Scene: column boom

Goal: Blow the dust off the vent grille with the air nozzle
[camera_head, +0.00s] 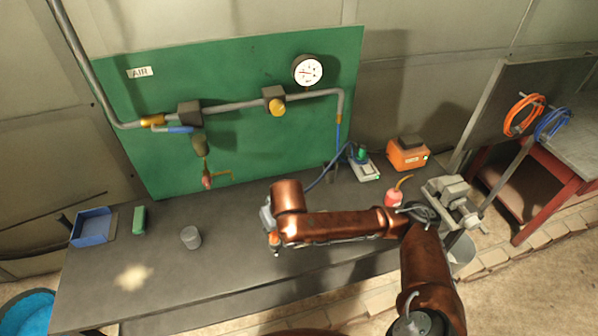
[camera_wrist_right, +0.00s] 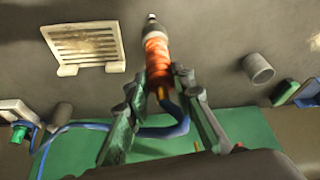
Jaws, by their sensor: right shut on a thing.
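My right gripper (camera_wrist_right: 160,85) is shut on the orange air nozzle (camera_wrist_right: 157,58), with green fingers on both sides of its body. The nozzle's metal tip points toward the top of the wrist view, and a blue hose trails from its rear. In the head view the nozzle (camera_head: 274,239) hangs over the bench below my right gripper (camera_head: 270,222). The pale slotted vent grille (camera_wrist_right: 83,44) shows left of the nozzle in the wrist view, with a yellowish dusty patch on its slats. The tip is beside the grille, not over it. My arm seems to hide the grille in the head view. My left gripper is out of view.
A grey cup (camera_head: 191,237), green block (camera_head: 139,219) and blue tray (camera_head: 92,227) stand on the bench's left. A pale patch (camera_head: 133,277) lies before them. An orange box (camera_head: 407,154), red oil can (camera_head: 394,197) and vise (camera_head: 453,199) stand right. The green panel (camera_head: 240,130) carries pipes behind.

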